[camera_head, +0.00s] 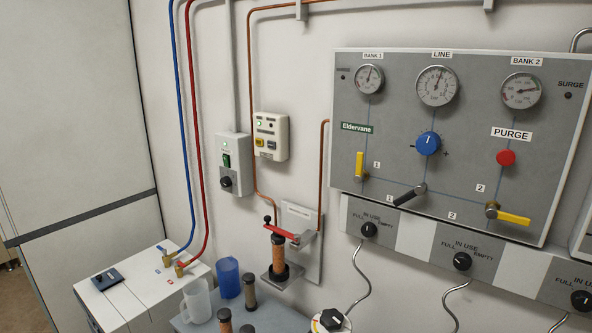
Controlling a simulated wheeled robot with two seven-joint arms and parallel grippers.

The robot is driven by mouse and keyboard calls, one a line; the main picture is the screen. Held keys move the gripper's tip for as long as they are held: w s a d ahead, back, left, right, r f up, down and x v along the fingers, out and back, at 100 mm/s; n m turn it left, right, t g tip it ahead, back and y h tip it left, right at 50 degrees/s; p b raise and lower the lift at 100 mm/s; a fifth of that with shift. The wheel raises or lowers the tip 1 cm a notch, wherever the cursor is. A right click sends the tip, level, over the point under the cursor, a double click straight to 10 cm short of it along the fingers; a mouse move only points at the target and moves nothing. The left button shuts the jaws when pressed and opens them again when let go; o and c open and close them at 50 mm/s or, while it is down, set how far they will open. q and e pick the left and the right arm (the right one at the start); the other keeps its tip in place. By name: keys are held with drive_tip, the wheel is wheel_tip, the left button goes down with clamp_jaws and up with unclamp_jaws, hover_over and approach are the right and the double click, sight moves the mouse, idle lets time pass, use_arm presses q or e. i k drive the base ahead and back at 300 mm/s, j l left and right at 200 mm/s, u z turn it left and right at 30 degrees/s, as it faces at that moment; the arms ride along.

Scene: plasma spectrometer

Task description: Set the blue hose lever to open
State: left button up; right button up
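The blue hose (181,110) runs down the wall to a brass valve fitting (166,258) on top of a white box (135,290) at the lower left. A small blue lever (161,248) appears at this fitting; it is too small to tell its exact position. The red hose (197,130) ends at a second brass fitting (181,268) just right and in front of it, with a small red part on it. Neither of my grippers is in view, and nothing touches the blue hose's fitting.
A dark blue pad (106,281) lies on the box's top. A grey gauge panel (400,150) and a red-lever stand (280,250) are further right.

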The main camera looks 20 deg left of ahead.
sight(164, 252)
drive_tip(key=u, duration=1.45)
drive_tip(key=i+j+z, duration=0.1)
drive_tip(key=z, duration=0.35)
drive_tip(key=i+j+z, duration=0.1)
drive_tip(key=z, duration=0.35)
drive_tip(key=j+z, duration=0.25)
drive_tip(key=z, duration=0.2)
drive_tip(key=i+j+z, duration=0.15)
drive_tip(key=j+z, duration=0.2)
drive_tip(key=j, duration=0.65)
drive_tip(key=j+z, duration=0.35)
drive_tip(key=j, duration=0.65)
drive_tip(key=i+j, duration=0.2)
drive_tip(key=j, duration=0.2)
drive_tip(key=i+j, duration=0.15)
drive_tip(key=j, duration=0.2)
drive_tip(key=i+j, duration=0.2)
drive_tip(key=j, duration=0.2)
